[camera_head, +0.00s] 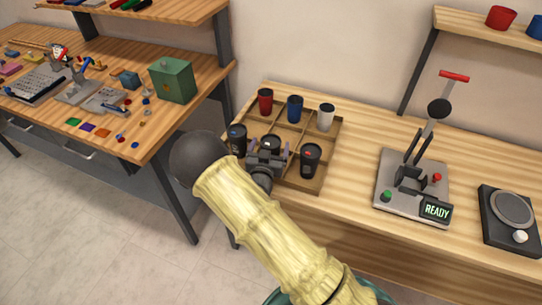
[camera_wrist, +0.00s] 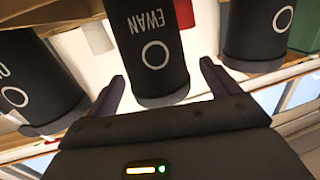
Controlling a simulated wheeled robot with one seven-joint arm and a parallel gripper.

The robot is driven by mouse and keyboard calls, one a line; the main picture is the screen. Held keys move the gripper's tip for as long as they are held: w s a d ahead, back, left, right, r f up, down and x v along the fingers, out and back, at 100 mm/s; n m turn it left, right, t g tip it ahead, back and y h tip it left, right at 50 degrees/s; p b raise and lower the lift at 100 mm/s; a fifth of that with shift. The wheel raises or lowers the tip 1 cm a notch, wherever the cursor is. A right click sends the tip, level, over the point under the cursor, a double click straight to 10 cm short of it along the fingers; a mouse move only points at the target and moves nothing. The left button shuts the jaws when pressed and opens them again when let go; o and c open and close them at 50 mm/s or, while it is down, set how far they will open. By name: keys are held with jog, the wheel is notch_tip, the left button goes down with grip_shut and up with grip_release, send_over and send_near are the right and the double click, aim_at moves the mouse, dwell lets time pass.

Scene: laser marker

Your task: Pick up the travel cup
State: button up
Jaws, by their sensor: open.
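A wooden divided tray (camera_head: 334,148) on the right table holds several travel cups. Its back row has a red cup (camera_head: 265,102), a blue cup (camera_head: 295,108) and a white cup (camera_head: 326,117). Its front row has a left black cup (camera_head: 237,140), a middle black cup (camera_head: 270,143) and a right black cup (camera_head: 310,160). My gripper (camera_head: 268,160) is open at the middle black cup, hiding much of it. In the wrist view, a black cup marked EWAN and a ring (camera_wrist: 152,55) stands between the two fingers, with a gap on each side.
Other black cups flank the fingers in the wrist view, one left (camera_wrist: 30,85) and one right (camera_wrist: 258,30). A lever press with a READY display (camera_head: 412,185) and a dark round-topped device (camera_head: 510,215) stand to the right. The left workbench holds a green box (camera_head: 173,80).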

aim_at(272, 139)
jog(key=shift+w+d, duration=0.15)
jog(key=shift+w, duration=0.65)
jog(key=shift+w+d, duration=0.1)
jog(key=shift+w, duration=0.65)
jog(key=c, duration=0.8)
